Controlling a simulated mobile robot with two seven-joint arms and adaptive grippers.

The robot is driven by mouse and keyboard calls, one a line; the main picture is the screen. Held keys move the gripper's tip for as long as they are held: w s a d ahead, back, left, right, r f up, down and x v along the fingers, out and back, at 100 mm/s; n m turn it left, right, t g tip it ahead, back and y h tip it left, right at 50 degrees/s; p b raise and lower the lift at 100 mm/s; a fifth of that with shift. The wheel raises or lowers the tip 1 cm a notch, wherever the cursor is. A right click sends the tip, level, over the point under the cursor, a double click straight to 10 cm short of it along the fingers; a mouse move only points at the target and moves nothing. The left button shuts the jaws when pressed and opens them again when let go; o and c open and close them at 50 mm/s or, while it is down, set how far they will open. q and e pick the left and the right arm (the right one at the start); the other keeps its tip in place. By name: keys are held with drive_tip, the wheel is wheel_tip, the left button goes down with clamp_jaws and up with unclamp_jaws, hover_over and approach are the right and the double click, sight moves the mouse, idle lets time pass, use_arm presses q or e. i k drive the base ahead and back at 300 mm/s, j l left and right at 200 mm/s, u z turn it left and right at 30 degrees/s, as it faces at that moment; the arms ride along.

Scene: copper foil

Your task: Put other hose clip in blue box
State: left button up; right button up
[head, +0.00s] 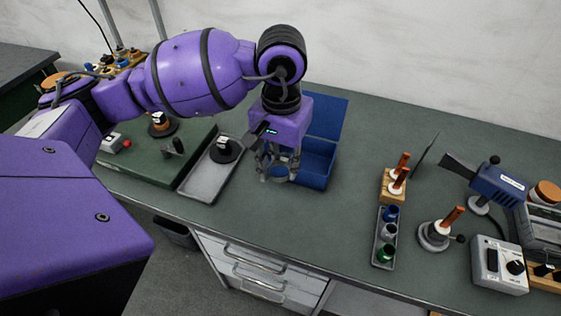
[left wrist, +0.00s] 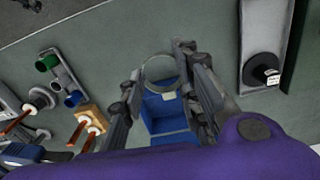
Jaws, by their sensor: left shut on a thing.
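My left gripper (head: 277,172) is shut on a grey metal ring, the hose clip (left wrist: 159,70), which sits between its fingertips in the left wrist view. The blue box (head: 318,165) stands open on the bench with its lid raised at the back. It also shows in the left wrist view (left wrist: 165,123), beyond and between the fingers. In the head view the gripper hangs at the box's left front side and covers part of it. A small pale patch shows at the box in the wrist view; I cannot tell what it is. My right gripper is not in view.
A grey tray (head: 202,186) with a black round piece lies left of the box, beside a green board (head: 150,168). To the right are a narrow tray (head: 375,252) of coloured cups, a wooden peg block (head: 393,187) and a blue tool (head: 499,183). The bench between is clear.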

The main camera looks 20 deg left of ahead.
sight(312, 169)
drive_tip(key=j+z, duration=0.2)
drive_tip(key=z, duration=0.9)
drive_tip(key=j, duration=0.45)
drive_tip(key=k+j, duration=0.1)
drive_tip(key=j, duration=0.3)
